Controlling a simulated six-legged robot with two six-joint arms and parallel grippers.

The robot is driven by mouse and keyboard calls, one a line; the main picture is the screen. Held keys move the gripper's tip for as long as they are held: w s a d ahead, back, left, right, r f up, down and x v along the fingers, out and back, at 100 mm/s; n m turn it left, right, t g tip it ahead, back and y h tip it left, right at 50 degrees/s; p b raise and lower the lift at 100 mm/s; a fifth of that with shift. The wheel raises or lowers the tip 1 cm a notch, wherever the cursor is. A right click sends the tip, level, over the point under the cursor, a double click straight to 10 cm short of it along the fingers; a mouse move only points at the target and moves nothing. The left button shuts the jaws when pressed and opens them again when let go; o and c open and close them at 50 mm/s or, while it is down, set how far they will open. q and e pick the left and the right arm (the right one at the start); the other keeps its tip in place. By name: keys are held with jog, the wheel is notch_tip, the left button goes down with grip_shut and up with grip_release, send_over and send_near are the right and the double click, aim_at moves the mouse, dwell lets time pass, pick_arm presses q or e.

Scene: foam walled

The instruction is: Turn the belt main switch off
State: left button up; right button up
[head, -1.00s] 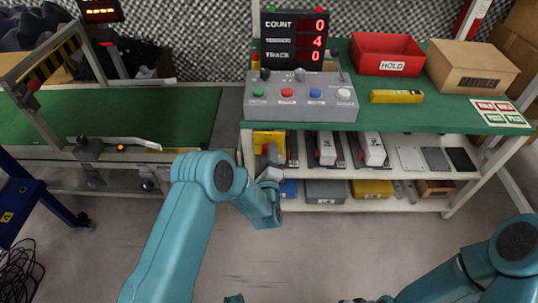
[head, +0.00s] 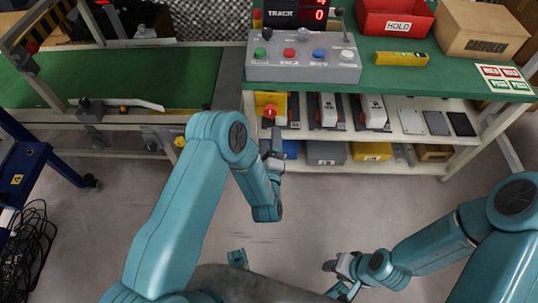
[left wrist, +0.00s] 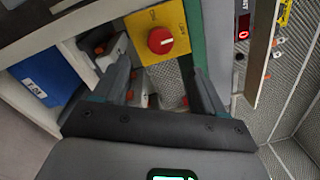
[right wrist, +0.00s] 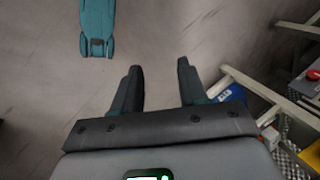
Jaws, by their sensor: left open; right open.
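The belt main switch is a red round knob (left wrist: 160,40) on a yellow plate (left wrist: 177,22) in the left wrist view. A pale mark shows on the knob; the plate's lettering is too small to read surely. In the head view, the yellow plate (head: 270,99) sits at the left end of the shelf under the green table, the knob partly hidden by my gripper. My left gripper (left wrist: 160,76) is open and empty, its fingers pointing toward the knob and apart from it. My right gripper (right wrist: 159,67) is open and empty above the bare floor, far from the switch.
A grey control box (head: 303,67) with coloured buttons stands on the green table (head: 440,80) above the switch. Shelf items include a blue bin (left wrist: 42,80) left of the plate. A green conveyor (head: 150,70) lies left. The floor (head: 320,210) in front is clear.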

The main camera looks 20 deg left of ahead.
pick_arm(q)
jog(key=b+v, duration=0.6)
jog(key=b, duration=0.5)
jog(key=shift+s+b, duration=0.25)
jog(key=shift+b, duration=0.15)
pick_arm(e)
notch_tip(320, 180, down, 11)
jog(key=w+d+t, duration=0.1)
jog(key=w, duration=0.1)
jog(key=shift+w+d+m, duration=0.3)
jog(key=shift+w, duration=0.1)
jog(key=shift+r, duration=0.1)
